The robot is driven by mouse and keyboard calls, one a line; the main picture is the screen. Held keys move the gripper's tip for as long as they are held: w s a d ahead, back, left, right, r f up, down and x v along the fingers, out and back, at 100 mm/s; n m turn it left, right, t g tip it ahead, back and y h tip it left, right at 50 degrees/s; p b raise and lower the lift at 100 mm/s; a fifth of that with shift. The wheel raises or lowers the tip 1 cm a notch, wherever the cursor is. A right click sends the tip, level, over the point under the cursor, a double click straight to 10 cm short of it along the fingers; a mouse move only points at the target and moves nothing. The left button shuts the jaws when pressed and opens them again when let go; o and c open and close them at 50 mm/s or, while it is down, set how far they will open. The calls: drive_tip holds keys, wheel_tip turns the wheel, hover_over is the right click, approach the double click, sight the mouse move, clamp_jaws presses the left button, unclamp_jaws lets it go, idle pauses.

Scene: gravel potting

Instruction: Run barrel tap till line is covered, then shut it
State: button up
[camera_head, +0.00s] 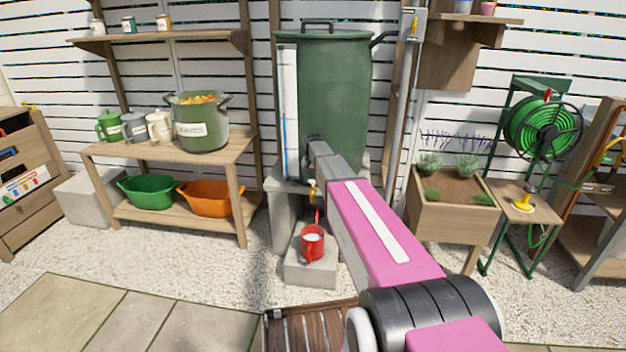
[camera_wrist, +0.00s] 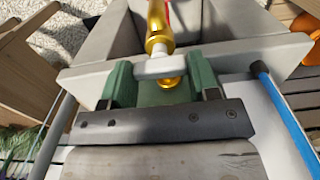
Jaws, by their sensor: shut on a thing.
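The green barrel (camera_head: 335,95) stands on concrete blocks at the back middle, with a white gauge board (camera_head: 290,115) and blue tube on its front. Its brass tap (camera_head: 312,190) sticks out low; the tap also shows in the wrist view (camera_wrist: 158,28). My gripper (camera_wrist: 160,76) is shut on the pale tap handle (camera_wrist: 168,67), between its green fingers. In the head view my arm hides most of the grip.
The mug stands on a low concrete block (camera_head: 311,272). A wooden shelf (camera_head: 165,152) with pots and tubs stands left. A planter (camera_head: 455,200) and green hose reel (camera_head: 541,127) stand right.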

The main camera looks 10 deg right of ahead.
drive_tip(key=o, duration=0.9)
drive_tip(key=shift+r, duration=0.1)
wheel_tip(320, 180, up, 11)
drive_tip(key=shift+f, duration=0.15)
